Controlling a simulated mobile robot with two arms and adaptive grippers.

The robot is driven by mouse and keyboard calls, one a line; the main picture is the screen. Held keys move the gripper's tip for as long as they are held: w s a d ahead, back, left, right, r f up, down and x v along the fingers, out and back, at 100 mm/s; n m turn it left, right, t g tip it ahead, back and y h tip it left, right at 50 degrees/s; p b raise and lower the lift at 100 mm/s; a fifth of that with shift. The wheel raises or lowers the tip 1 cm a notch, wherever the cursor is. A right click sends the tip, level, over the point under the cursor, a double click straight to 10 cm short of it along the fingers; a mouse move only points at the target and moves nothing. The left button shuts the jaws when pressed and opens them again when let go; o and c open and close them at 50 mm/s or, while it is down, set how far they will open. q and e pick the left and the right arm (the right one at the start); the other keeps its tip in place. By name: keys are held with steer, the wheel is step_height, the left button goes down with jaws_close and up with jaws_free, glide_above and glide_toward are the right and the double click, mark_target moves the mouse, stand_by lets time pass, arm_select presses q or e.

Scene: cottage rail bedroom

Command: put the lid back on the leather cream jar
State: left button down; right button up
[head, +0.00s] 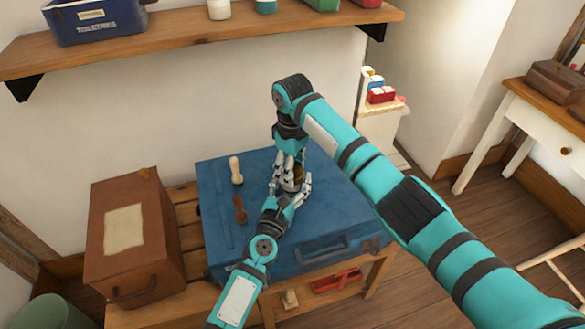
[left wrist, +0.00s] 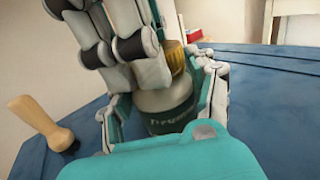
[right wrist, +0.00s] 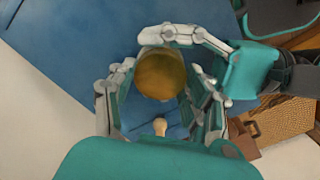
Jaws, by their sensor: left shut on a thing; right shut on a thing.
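The leather cream jar (left wrist: 168,112), with a pale body and a dark label, stands on the blue suitcase (head: 225,230). My left gripper (head: 287,195) is shut on the jar from the front, its fingers on both sides. The gold lid (left wrist: 177,60) is at the top of the jar; it also shows from above in the right wrist view (right wrist: 162,75). My right gripper (head: 290,176) comes down from above and is shut on the lid. Fingers hide part of the lid and jar, so I cannot tell whether the lid is seated.
A brown case (head: 135,240) stands to the left. A wall shelf (head: 180,38) is above. The suitcase's right part is clear.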

steer(key=o, duration=1.3)
steer(key=shift+r, duration=2.3)
steer(key=shift+c, duration=0.3)
step_height(320, 180, up, 3)
steer(key=shift+w+f+n, duration=0.1)
steer(key=shift+f+n, duration=0.05)
steer(key=shift+n, duration=0.35)
steer(key=shift+r, duration=0.4)
steer(key=shift+f, duration=0.1)
